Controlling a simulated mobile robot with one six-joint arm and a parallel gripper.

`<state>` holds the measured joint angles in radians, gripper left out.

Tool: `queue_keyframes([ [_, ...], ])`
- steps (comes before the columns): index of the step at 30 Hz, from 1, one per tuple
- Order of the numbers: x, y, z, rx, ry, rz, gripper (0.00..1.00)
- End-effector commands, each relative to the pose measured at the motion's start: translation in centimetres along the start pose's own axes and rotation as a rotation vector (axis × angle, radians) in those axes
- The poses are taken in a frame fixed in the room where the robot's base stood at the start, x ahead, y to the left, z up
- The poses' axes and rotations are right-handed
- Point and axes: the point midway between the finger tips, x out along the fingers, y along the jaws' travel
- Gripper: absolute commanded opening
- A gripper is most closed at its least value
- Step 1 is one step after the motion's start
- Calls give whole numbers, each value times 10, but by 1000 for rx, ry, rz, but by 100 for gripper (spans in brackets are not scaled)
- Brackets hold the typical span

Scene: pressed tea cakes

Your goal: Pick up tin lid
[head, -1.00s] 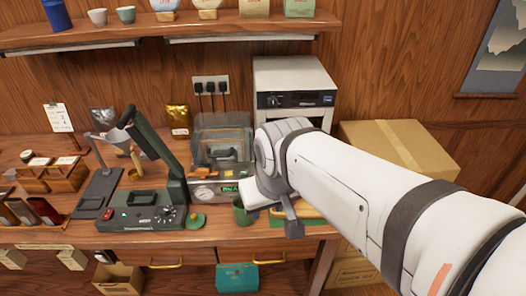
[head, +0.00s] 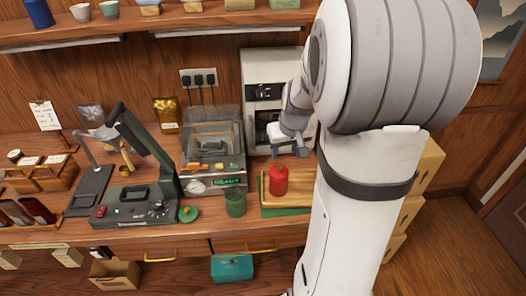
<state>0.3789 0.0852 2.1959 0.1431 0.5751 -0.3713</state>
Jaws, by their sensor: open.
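A small round green lid with a pale knob (head: 188,214) lies on the wooden bench, just right of the dark green press; it looks like the tin lid. A green open-topped tin (head: 235,204) stands upright to its right. My gripper (head: 282,150) is open, up and to the right of the lid, near the white appliance and behind the red canister. It is well apart from the lid, and its fingertips are small and hard to make out. Nothing shows held in it.
The red canister (head: 278,181) stands at the wooden tray (head: 303,190) on a green mat. The dark green press (head: 135,205) and a clear-lidded machine reading READY (head: 213,165) stand close to the lid. A white appliance (head: 262,95) stands behind. My arm hides the bench's right end.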

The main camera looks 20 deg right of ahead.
Motion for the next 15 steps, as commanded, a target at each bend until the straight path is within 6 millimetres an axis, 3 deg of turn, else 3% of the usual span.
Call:
queue_keyframes([
  [15,53,-4,3,-1,-5,-1,44],
])
